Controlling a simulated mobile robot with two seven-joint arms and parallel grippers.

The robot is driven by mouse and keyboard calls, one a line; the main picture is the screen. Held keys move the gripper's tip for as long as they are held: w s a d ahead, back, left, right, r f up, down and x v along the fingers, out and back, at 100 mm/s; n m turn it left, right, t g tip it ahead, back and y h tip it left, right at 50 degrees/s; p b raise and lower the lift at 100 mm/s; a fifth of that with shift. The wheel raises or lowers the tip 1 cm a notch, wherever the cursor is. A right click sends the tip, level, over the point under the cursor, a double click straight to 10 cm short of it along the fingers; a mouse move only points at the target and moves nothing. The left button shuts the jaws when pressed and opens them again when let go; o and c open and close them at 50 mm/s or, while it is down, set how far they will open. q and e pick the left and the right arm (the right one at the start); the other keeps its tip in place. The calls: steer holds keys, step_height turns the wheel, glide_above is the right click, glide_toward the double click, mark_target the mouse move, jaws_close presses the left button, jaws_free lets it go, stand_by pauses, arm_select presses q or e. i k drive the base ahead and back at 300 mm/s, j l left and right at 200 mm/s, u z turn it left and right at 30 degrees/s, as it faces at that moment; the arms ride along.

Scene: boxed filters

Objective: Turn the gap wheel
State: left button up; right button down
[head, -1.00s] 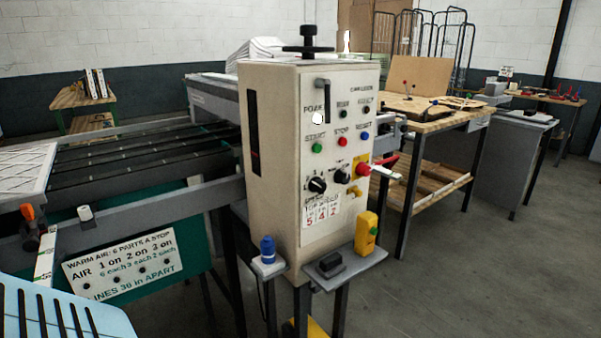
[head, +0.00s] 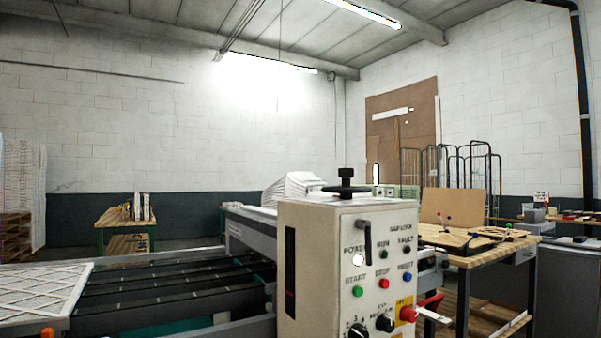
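A black handwheel (head: 346,188) with an upright knob sits on top of the beige control cabinet (head: 300,258); it looks like the gap wheel. Black rotary knobs and a red switch (head: 408,314) are low on the front, near the bottom edge of the picture. Neither of my grippers is in the head view.
A belt conveyor (head: 170,295) runs to the left of the cabinet, with a pleated filter panel (head: 40,290) at far left. A wooden workbench (head: 470,245) stands to the right behind the cabinet. Wire cage trolleys (head: 460,170) stand at the back wall.

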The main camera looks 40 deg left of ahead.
mark_target(346, 192)
steer(key=i+u, duration=0.45)
steer(key=u, duration=0.3)
steer(key=i+l+u, duration=0.15)
steer(key=u, duration=0.2)
steer(key=i+l+u, duration=0.35)
steer(key=i+l, duration=0.85)
steer(key=l, duration=0.2)
